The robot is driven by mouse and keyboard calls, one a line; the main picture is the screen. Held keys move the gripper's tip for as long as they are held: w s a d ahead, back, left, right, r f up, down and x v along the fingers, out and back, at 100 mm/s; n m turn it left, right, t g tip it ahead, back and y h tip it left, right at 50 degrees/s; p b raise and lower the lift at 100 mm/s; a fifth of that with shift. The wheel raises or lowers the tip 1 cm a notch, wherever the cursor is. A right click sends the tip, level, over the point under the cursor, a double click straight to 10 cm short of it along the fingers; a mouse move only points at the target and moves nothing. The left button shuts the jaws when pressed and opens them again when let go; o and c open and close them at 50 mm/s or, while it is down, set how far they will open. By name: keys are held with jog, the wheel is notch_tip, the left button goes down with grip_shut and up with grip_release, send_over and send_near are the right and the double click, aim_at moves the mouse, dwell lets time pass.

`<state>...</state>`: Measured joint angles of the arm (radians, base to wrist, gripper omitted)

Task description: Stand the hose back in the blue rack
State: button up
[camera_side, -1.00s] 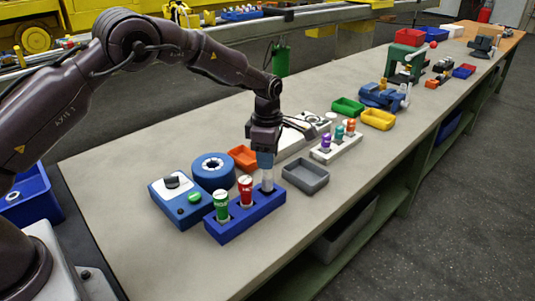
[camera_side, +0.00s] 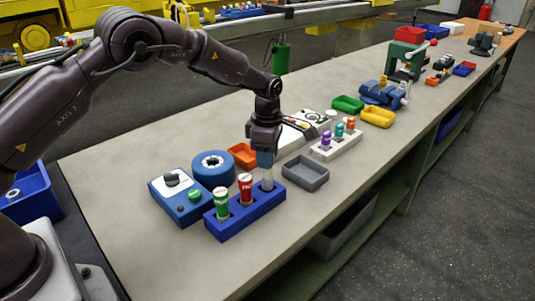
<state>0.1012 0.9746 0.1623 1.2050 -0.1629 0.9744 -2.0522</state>
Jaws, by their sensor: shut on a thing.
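The blue rack (camera_side: 246,221) stands near the front of the bench, with a row of slots along its top. The hose, a pale grey tube (camera_side: 267,174) with a blue upper part, is upright at the rack's right-hand slot. My gripper (camera_side: 264,155) points down above that slot and is shut on the hose's upper end. The hose's lower end is hidden by the rack, so I cannot tell how deep it sits.
A grey tray (camera_side: 306,174) lies to the right, an orange tray (camera_side: 242,155) behind. A white rack (camera_side: 337,147) holds several small tubes.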

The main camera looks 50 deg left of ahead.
jog(key=shift+f, duration=0.2)
jog(key=shift+f, duration=1.5)
jog(key=o, duration=1)
jog(key=shift+r, duration=3.55)
